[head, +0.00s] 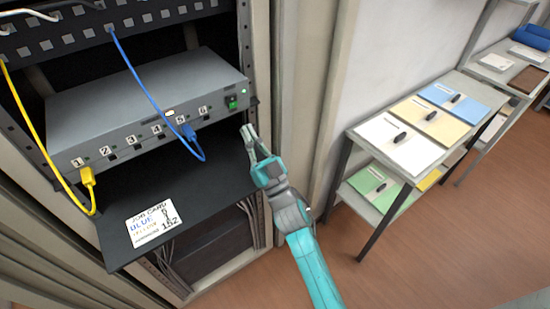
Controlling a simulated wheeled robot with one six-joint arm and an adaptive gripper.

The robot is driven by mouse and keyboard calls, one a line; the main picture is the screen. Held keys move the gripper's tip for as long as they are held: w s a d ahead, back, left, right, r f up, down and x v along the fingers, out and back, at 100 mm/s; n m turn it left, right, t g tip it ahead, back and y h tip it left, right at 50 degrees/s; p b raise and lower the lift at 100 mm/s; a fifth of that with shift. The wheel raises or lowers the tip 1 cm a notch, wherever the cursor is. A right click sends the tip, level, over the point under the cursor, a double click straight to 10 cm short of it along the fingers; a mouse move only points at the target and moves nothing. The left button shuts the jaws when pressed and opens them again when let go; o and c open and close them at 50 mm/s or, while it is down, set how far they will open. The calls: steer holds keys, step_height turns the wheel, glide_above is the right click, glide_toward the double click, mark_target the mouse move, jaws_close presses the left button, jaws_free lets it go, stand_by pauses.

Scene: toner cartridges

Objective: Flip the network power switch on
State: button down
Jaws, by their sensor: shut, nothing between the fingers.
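The network box (150,105) is a grey unit in the rack, with numbered ports along its front. A green power switch (231,102) sits at the right end of its front face; whether it is on or off is too small to tell. My gripper (246,130) is shut and empty, just below and to the right of the switch, apart from it. A blue cable (158,98) plugs in near port 5, and a yellow cable (17,98) plugs in near port 1.
A black shelf (120,195) juts out below the box, with a job card (153,223) on it. The rack's right post (247,60) stands close to my gripper. A grey table (362,158) with folders stands at the right, with open floor (430,240) in front.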

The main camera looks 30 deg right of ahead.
steer(key=s+d, duration=0.1)
steer(key=s, duration=1)
steer(key=shift+s+d, duration=0.3)
steer(key=shift+s, duration=0.1)
steer(key=s+a+f+m+g+h, duration=0.2)
steer(key=s+f+g+h, duration=0.25)
steer(key=s+f, duration=0.95)
steer(key=s+f+g, duration=0.2)
steer(key=s+g, duration=0.4)
steer(key=s, duration=1.3)
steer(key=shift+s+a+f+y, duration=0.25)
steer(key=shift+s+f+y, duration=0.1)
steer(key=shift+y, duration=0.1)
